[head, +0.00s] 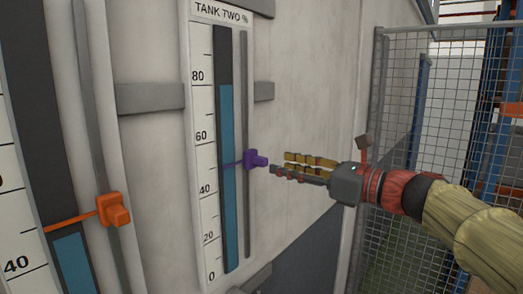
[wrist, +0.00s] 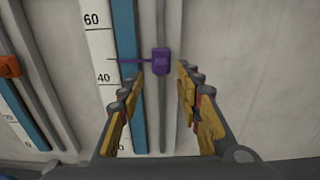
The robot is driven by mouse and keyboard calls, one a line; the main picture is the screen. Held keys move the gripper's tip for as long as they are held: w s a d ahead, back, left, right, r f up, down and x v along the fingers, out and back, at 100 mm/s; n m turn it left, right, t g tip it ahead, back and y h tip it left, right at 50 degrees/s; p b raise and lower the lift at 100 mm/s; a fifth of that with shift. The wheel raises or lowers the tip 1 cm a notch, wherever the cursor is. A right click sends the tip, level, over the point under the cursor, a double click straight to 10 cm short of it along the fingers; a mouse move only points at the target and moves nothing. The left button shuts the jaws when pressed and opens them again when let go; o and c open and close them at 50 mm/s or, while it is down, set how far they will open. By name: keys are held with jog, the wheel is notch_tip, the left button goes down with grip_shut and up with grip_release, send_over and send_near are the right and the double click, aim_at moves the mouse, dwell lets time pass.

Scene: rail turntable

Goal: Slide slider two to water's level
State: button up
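The tank two gauge (head: 204,112) is a tall white panel with a scale, a dark tube and a narrow slot on its right. Blue water (head: 229,120) fills the tube to near the 80 mark. Slider two, a purple knob with a thin pointer (head: 257,160), sits in the slot at about 50, well below the water's top. In the wrist view the purple knob (wrist: 161,61) is ahead, between the lines of the fingers. My gripper (head: 279,163) is open and empty, just right of the knob, apparently not touching it. The water's top is outside the wrist view.
Another gauge with an orange slider (head: 114,209) stands to the left; its pointer is slightly above its water (head: 73,262). Grey brackets (head: 150,97) join the panels to the wall. A wire mesh fence (head: 440,110) stands at right. The slot above the purple knob is clear.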

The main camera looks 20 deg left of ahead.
aim_at(266, 159)
jog(key=shift+w+a+r, duration=0.25)
jog(key=shift+w+a, duration=0.05)
jog(key=shift+w, duration=0.05)
jog(key=p+x, duration=0.1)
jog(key=x, duration=0.6)
jog(key=shift+a, duration=0.2)
jog(key=c, duration=0.3)
grip_shut()
